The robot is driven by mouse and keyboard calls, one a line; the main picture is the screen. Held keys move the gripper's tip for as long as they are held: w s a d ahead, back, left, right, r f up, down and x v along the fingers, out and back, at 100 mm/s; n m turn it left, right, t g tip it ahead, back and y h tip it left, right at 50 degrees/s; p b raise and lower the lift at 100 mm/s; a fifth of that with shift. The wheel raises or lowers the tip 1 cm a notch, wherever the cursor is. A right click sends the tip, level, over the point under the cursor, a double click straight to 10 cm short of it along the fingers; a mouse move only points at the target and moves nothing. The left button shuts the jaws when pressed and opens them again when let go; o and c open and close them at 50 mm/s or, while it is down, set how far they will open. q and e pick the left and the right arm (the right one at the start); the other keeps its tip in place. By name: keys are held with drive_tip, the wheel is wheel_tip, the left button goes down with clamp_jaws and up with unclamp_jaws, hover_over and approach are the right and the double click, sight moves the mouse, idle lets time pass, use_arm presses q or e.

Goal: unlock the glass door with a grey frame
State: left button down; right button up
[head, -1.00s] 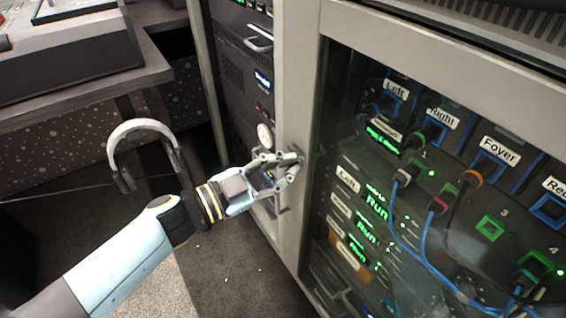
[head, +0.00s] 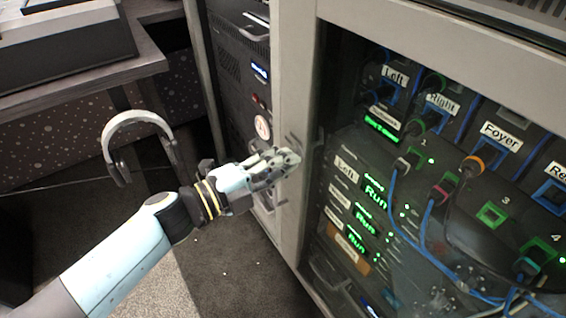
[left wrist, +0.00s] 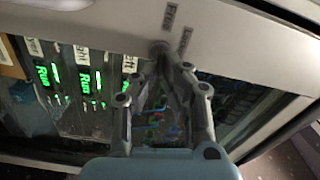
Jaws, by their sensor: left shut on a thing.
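The glass door has a grey frame (head: 292,90) and dark glass (head: 345,85) and stands in front of a rack of lit equipment. In the left wrist view the frame (left wrist: 100,30) runs across the top. A small round grey lock piece (left wrist: 160,47) sits on it, beside two small dark labels that I cannot read surely. My left gripper (head: 290,158) is at the door's left upright. In the left wrist view its fingertips (left wrist: 172,68) close together at the lock piece and partly hide it. The gripper is shut on it. My right gripper is not in view.
Behind the glass are labelled units, green displays and blue cables (head: 398,220). Left of the door is a black rack (head: 235,75) with a handle. White headphones (head: 135,120) hang beside the desk (head: 145,62). Open floor (head: 225,260) lies below my left arm.

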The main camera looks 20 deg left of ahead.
use_arm(q)
drive_tip(key=shift+f+m, duration=0.2)
drive_tip(key=shift+m, duration=0.6)
drive_tip(key=shift+m+b, duration=0.3)
drive_tip(key=shift+m, duration=0.1)
drive_tip(key=c, duration=1.5)
unclamp_jaws()
drive_tip(key=v, duration=1.2)
